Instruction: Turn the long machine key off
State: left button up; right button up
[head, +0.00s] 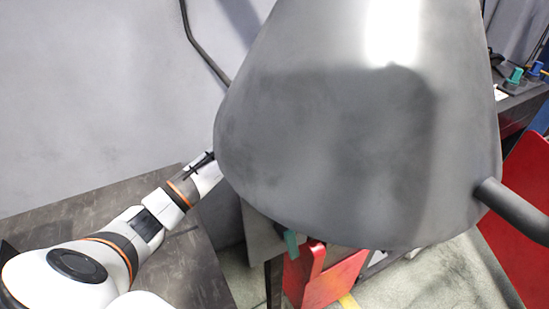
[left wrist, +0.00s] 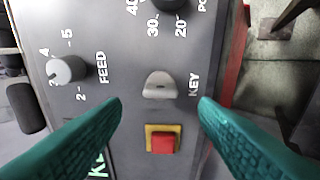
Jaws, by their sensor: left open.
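The machine key (left wrist: 158,86) is a light grey, rounded knob on a dark grey panel (left wrist: 120,25), next to the printed word KEY. In the left wrist view it stands just ahead of and between the tips of my left gripper (left wrist: 159,102). Its two teal fingers are wide apart, one on each side, with nothing between them; I cannot tell whether they touch the key. In the head view my left arm reaches in from the left, and its gripper is mostly hidden behind a large grey hood. My right gripper is in neither view.
The hood (head: 320,140) blocks much of the head view. In the left wrist view, a red button on a yellow plate (left wrist: 163,140) sits close below the key. A FEED dial (left wrist: 66,70) and a dark knob (left wrist: 173,5) are nearby. A red panel (head: 520,210) stands at right.

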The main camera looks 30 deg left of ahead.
pick_arm(q)
jog(key=b+v, duration=0.2)
jog(key=v, duration=0.5)
jog(key=shift+s+r, duration=0.2)
jog(key=shift+r, duration=0.1)
jog(key=shift+a+f, duration=0.1)
